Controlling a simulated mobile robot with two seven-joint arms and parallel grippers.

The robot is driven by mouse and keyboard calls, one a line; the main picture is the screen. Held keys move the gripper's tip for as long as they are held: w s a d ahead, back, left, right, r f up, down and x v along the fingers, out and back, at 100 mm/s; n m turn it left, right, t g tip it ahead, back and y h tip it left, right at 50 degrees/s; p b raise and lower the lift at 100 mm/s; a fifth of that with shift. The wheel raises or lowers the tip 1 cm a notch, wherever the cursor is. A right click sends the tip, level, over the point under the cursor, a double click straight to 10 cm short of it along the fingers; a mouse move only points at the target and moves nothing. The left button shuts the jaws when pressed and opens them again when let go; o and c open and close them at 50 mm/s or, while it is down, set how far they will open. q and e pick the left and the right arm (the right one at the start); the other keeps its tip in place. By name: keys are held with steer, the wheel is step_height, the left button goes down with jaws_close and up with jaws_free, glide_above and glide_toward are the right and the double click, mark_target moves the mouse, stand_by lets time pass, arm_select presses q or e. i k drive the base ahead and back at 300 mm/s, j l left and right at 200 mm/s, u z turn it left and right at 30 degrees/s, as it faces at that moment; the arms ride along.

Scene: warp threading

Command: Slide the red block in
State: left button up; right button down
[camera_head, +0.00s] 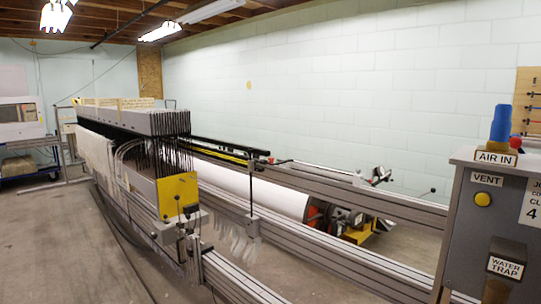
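I cannot make out a clear red block in the head view. A small red spot (271,160) shows on the dark rail behind the frame, too small to identify. An orange-red part (313,219) sits at the near end of the large white roll (262,193), partly hidden by the aluminium rails. A yellow block (178,194) is mounted at the near end of the machine's row of dark wires (172,152). Neither of my grippers nor my arms is in view.
Long aluminium rails (340,256) cross the lower right. A grey control box (485,217) with a blue fitting (501,123) and a red knob (515,142) stands at the right. Bare concrete floor (50,250) is free at the left. A blue cart (22,167) is far left.

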mark_target(270, 160)
steer(key=i+j, duration=0.25)
steer(key=j, duration=0.15)
steer(key=i+j, duration=0.2)
steer(key=j, duration=0.2)
steer(key=i+j, duration=0.25)
steer(key=j, duration=0.15)
steer(key=i+j, duration=0.45)
steer(key=i, duration=0.3)
steer(key=i+j+u, duration=0.1)
steer(key=i, duration=0.4)
steer(key=i+l, duration=0.8)
steer(key=i, duration=0.1)
